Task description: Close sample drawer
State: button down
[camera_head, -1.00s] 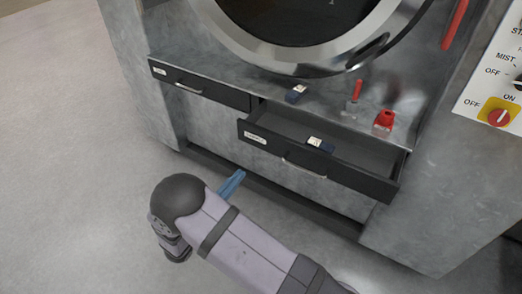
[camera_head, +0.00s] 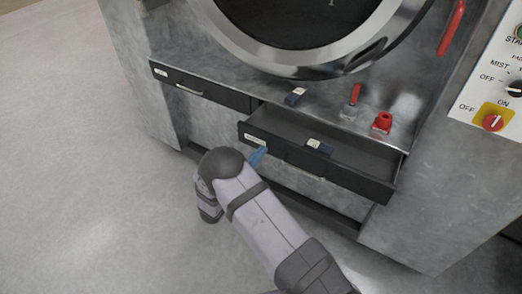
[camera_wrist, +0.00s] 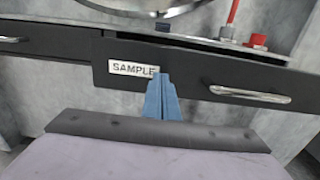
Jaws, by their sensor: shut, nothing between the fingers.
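The sample drawer (camera_head: 330,170) is pulled out on the right side of the washer, with a small dark block with a white label (camera_head: 319,146) inside it. In the wrist view its black front (camera_wrist: 200,75) carries a white SAMPLE label (camera_wrist: 133,68) and a metal handle (camera_wrist: 250,94) to the right. My gripper (camera_head: 259,154) has its blue fingers together and empty, at the left part of the drawer front. In the wrist view the fingertips (camera_wrist: 162,78) overlap the label's right end. I cannot tell whether they touch the front.
A second drawer (camera_head: 198,90) at the left is shut. On the ledge above stand another labelled block (camera_head: 295,96), a red-handled valve (camera_head: 352,103) and a red fitting (camera_head: 382,123). A round door (camera_head: 300,60) is above. A control panel (camera_head: 497,85) is at the right. The floor at left is clear.

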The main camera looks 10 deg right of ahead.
aim_at(283, 132)
jog(key=shift+w+d, duration=0.35)
jog(key=b+x, duration=0.3)
jog(key=x, duration=0.4)
jog(key=b+x, duration=0.4)
jog(key=x, duration=0.3)
jog(key=shift+w+d+f+b, duration=0.15)
jog(key=shift+d+f+b, duration=0.05)
jog(key=shift+b, duration=0.1)
jog(key=shift+w+d+r, duration=0.15)
jog(key=shift+w+d, duration=0.15)
jog(key=shift+d, duration=0.05)
jog(key=shift+w+r, duration=0.1)
jog(key=shift+r, duration=0.2)
